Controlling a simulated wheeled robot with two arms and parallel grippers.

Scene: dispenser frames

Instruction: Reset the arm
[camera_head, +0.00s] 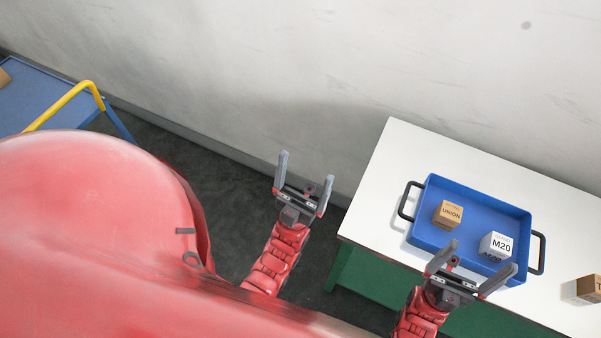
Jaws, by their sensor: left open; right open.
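My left gripper (303,170) is open and empty. It is over the dark floor, in front of the wall and left of the white table. My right gripper (478,258) is open and empty. It shows over the near edge of the blue tray (480,200), and I cannot tell how high above it. The tray stands on the white table (395,150). In it lie a brown box marked UNION (449,213) and a white box marked M20 (496,245).
Another brown box (589,289) sits on the table at the right edge. A blue cart (40,95) with a yellow handle (72,92) stands at the upper left. A grey wall (280,60) runs behind. Dark floor (225,170) lies open between cart and table.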

